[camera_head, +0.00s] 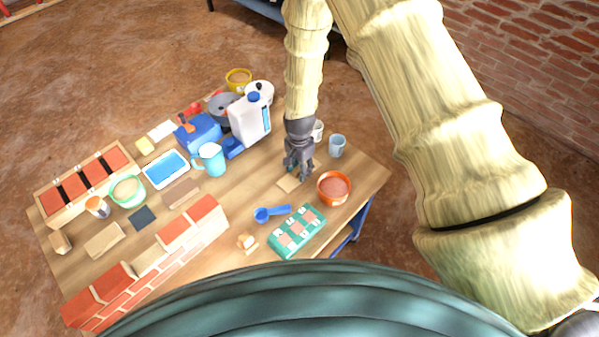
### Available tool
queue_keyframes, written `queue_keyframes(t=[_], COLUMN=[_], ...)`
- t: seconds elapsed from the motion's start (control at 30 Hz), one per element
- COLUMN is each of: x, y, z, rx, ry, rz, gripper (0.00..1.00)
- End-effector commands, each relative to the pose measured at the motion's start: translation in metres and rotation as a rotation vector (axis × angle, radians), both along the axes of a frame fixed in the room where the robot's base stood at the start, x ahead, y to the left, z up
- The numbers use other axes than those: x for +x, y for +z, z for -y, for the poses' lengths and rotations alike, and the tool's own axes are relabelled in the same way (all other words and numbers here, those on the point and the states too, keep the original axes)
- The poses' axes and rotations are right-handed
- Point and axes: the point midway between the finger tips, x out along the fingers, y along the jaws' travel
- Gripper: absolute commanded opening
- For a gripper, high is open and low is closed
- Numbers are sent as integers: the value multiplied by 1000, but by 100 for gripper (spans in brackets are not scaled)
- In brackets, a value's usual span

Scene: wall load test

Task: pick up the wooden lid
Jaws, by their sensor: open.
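A small flat, light-brown wooden piece (288,184), which looks like the wooden lid, lies on the right part of the wooden table (225,190). My gripper (299,174) points down just above and beside it, at its upper right in the picture. The dark fingers are open with nothing seen between them. I cannot tell whether a fingertip touches the lid, and the fingers may hide part of its edge.
An orange bowl (334,188) stands close right of the lid. A blue scoop (272,213) and green tray (297,231) lie below it. Cups (337,146) stand behind my gripper. A white jug (249,118) is at upper left, a small brick wall (150,270) at front left.

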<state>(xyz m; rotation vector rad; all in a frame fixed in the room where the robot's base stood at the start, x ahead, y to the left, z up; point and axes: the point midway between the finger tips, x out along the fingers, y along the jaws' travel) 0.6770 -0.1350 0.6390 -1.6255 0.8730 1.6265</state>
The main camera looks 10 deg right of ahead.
Motion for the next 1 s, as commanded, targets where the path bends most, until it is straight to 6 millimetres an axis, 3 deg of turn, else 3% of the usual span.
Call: queue_keyframes(t=[0.2, 0.47, 0.83, 1.0], x=[0, 0, 0, 1], y=[-1, 0, 2, 15], z=[0, 0, 0, 0], rx=[0, 0, 1, -1], ry=[0, 0, 0, 0], rz=[0, 0, 1, 3], gripper=[43, 0, 0, 0])
